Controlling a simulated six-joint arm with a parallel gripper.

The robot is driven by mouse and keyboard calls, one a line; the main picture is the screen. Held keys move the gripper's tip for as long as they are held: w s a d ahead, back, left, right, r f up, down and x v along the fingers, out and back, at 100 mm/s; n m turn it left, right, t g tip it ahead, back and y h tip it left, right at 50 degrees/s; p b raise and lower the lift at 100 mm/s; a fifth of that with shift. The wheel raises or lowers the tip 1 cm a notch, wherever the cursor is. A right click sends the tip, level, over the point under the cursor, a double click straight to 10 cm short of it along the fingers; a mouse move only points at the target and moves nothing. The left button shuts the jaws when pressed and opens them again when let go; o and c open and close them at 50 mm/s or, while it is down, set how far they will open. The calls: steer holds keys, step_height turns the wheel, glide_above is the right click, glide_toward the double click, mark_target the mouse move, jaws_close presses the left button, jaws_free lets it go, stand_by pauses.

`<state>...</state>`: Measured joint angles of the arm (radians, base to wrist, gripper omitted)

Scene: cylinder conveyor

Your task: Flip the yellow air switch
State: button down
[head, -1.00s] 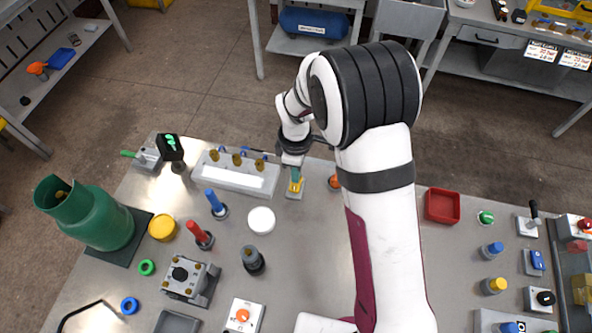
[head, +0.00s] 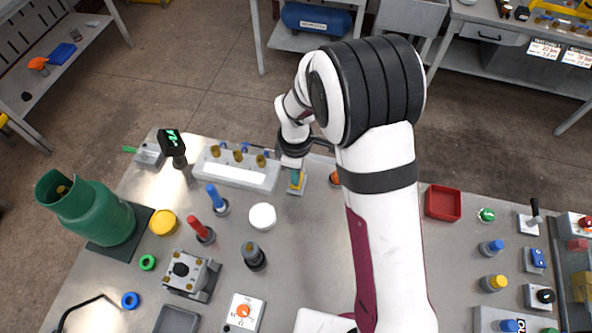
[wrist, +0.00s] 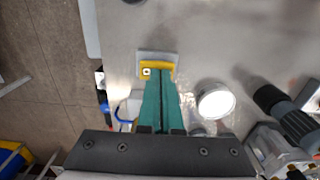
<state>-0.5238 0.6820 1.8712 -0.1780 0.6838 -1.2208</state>
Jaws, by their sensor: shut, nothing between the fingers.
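The yellow air switch (wrist: 157,68) sits on a small grey base plate at the back edge of the metal table. In the head view the switch (head: 296,188) is partly covered by my gripper (head: 296,177). In the wrist view my gripper (wrist: 161,80) has its teal fingers closed together with nothing between them. The fingertips are right over the switch and hide part of it. I cannot tell whether they touch it.
A white manifold (head: 235,172) with blue-handled valves stands to the left. An orange knob (head: 335,178) is close on the right. A red tray (head: 442,203) lies further right.

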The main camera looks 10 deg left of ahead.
steer(key=shift+r, duration=0.1)
step_height(320, 180, up, 14)
steer(key=s, duration=0.1)
steer(key=shift+s, duration=0.2)
stand_by(0.3)
steer(key=s+d+r+m+y, duration=0.1)
steer(key=s+d+r+m, duration=0.1)
steer(key=s+d+m, duration=0.6)
steer(key=s+d+r+m, duration=0.2)
steer(key=s+d+m, duration=0.6)
steer(key=s+m, duration=0.3)
steer(key=m, duration=0.4)
steer(key=shift+s+r+m+y, duration=0.15)
steer(key=shift+s+m+y, duration=0.15)
steer(key=shift+s+y, duration=0.1)
